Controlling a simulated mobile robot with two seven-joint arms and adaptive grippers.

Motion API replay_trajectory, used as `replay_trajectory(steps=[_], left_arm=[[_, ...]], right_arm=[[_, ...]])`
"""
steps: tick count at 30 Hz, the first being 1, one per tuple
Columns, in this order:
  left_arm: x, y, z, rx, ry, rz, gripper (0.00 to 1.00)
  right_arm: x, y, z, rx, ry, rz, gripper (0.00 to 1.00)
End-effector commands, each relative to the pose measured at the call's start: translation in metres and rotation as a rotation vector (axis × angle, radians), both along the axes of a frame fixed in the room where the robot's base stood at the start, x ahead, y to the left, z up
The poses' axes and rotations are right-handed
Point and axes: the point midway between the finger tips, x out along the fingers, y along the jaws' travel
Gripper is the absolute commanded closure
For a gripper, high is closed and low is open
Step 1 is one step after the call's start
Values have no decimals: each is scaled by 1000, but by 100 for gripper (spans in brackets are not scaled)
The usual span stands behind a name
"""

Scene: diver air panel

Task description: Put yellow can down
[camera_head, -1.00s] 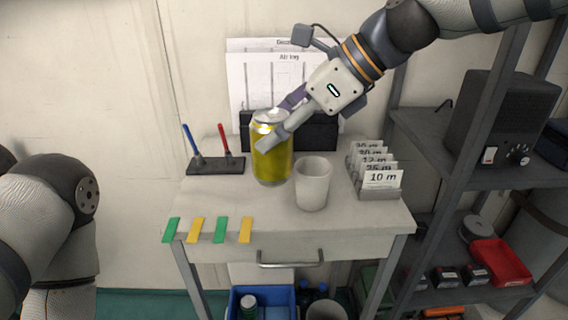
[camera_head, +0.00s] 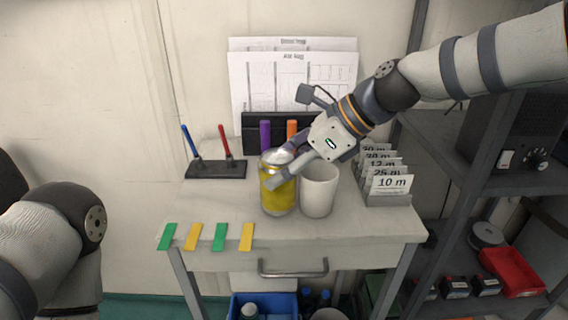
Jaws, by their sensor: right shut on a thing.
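The yellow can (camera_head: 276,197) with a silver top is upright at the middle of the small white table (camera_head: 330,228). My right gripper (camera_head: 277,170) is shut on the can near its top, with the arm coming in from the right. The can's base looks at or close to the tabletop; I cannot tell if it touches. My left arm shows at the lower left, but its gripper is out of the picture.
A white cup (camera_head: 319,190) stands just right of the can. Behind are a black holder (camera_head: 252,128) with purple and orange items and a pen stand (camera_head: 215,170). Depth cards (camera_head: 390,184) stand at the right. Green and yellow strips (camera_head: 220,237) lie along the front left edge.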

Motion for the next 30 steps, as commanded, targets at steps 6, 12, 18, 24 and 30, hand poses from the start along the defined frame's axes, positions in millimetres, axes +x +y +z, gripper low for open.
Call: replay_trajectory(steps=[6,12,18,24,30], left_arm=[[0,0,0,0,0,0,0],[0,0,0,0,1,0,0],[7,0,6,0,-24,0,0],[15,0,14,0,-53,0,0],[17,0,16,1,-62,0,0]], right_arm=[[0,0,0,0,0,0,27],[0,0,1,0,-1,-1,27],[-7,-24,34,1,-11,-3,27],[-18,-61,72,0,-10,-2,27],[-23,-80,88,-1,-3,-1,27]])
